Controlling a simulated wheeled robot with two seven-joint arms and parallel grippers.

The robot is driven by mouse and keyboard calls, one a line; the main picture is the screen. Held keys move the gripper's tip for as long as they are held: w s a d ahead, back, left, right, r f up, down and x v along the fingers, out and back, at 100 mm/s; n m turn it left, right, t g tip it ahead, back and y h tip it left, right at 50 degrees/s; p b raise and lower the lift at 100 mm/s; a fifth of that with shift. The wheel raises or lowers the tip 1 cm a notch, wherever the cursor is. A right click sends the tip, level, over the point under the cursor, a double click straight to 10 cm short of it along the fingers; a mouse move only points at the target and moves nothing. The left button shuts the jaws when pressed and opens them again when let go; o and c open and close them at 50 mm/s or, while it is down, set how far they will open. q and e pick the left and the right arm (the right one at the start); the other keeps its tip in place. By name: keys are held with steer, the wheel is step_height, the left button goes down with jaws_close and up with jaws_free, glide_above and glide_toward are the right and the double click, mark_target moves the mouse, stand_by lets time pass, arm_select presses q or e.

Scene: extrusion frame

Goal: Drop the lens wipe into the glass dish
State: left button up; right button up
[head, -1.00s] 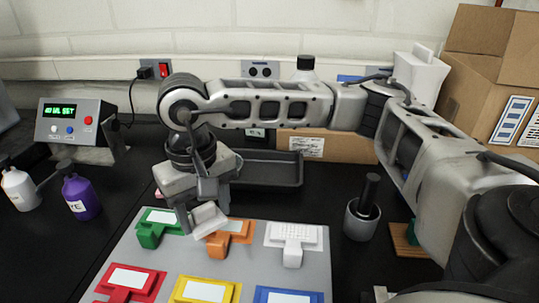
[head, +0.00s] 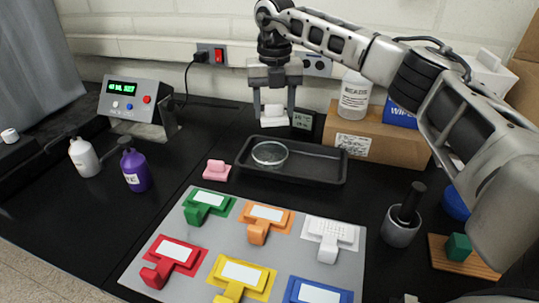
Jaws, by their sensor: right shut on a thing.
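My right gripper (head: 274,108) is shut on a small white block-like piece, the lens wipe (head: 273,117), and holds it in the air. The gripper points down, above and behind the round glass dish (head: 270,154) as seen in the head view. The dish sits in the left part of a black tray (head: 318,168) and looks empty. The wipe is apart from the dish. My left gripper is not in view.
A grey board (head: 260,230) with several coloured holders lies in front of the tray. A pink block (head: 216,170) is left of the tray. A mortar (head: 401,228) stands right.

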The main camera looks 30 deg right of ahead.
steer(key=m, duration=0.1)
steer(key=d+m, duration=0.1)
steer(key=shift+w+r+m, duration=0.2)
steer(key=shift+m, duration=0.2)
steer(key=shift+d+f+m, duration=0.15)
steer(key=shift+m, duration=0.15)
steer(key=shift+f, duration=2.85)
steer(key=o, duration=1)
steer(key=shift+o, duration=0.2)
steer(key=shift+r, duration=0.15)
step_height(320, 180, up, 16)
steer(key=b, duration=0.1)
